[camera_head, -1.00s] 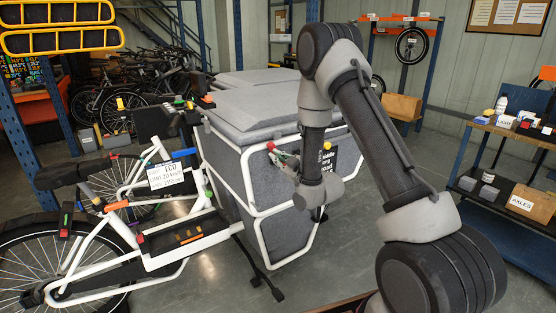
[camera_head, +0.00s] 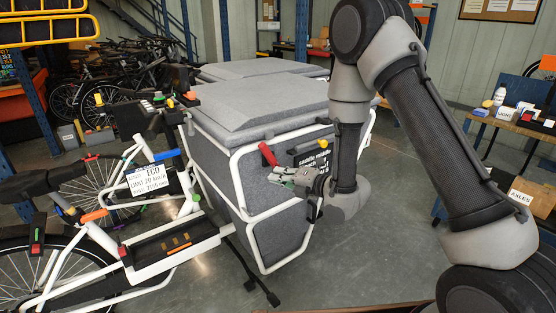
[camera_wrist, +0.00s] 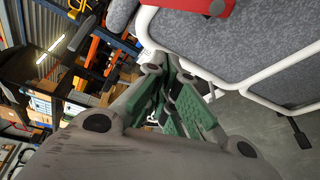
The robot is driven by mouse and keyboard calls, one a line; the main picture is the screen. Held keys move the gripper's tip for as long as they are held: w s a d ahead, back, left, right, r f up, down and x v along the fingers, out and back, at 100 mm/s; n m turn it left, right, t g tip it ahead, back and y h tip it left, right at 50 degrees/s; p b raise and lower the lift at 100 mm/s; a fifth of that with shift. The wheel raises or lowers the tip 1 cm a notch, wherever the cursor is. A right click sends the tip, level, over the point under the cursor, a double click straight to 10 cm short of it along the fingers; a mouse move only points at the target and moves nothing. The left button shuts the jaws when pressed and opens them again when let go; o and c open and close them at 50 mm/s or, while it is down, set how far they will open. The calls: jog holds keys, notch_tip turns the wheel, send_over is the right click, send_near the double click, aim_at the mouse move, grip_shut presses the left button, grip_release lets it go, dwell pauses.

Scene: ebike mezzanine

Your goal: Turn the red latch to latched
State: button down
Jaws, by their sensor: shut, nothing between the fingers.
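The red latch (camera_head: 268,154) is a short red handle on the front side of the grey cargo box (camera_head: 218,172), near its top edge. It stands tilted, its upper end leaning left. It also shows at the top of the wrist view (camera_wrist: 207,7), partly cut off by the frame edge. My gripper (camera_head: 280,177) is shut and empty, with green-grey fingers just below the latch. In the wrist view the fingers (camera_wrist: 178,78) point towards the white frame tube below the latch. I cannot tell whether they touch anything.
White frame tubes (camera_head: 247,240) run round the box. A black label plate (camera_head: 312,155) and a yellow knob (camera_head: 323,143) sit right of the latch, close to my gripper. The white bike (camera_head: 100,235) stands left. A bench with boxes (camera_head: 510,125) is at right.

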aim_at(267, 151)
jog(key=w+a+f+n, duration=0.2)
jog(key=w+a, duration=0.4)
jog(key=a, duration=0.2)
jog(key=shift+w+d+r, duration=0.55)
jog(key=shift+d+r, duration=0.05)
jog(key=shift+d, duration=0.2)
jog(key=shift+w+d+r, duration=0.5)
jog(key=shift+d+r, duration=0.05)
jog(key=shift+d, duration=0.25)
jog(key=shift+d+r, duration=0.1)
jog(key=m, duration=0.1)
jog(key=d+r+m+y, duration=0.1)
jog(key=w+r+m, duration=0.1)
jog(key=m, duration=0.1)
jog(key=shift+w+d, duration=0.1)
jog(key=shift+d, duration=0.2)
jog(key=shift+w+d+r, duration=0.2)
jog(key=shift+d+r, duration=0.05)
jog(key=shift+d, duration=0.1)
jog(key=shift+w, duration=0.1)
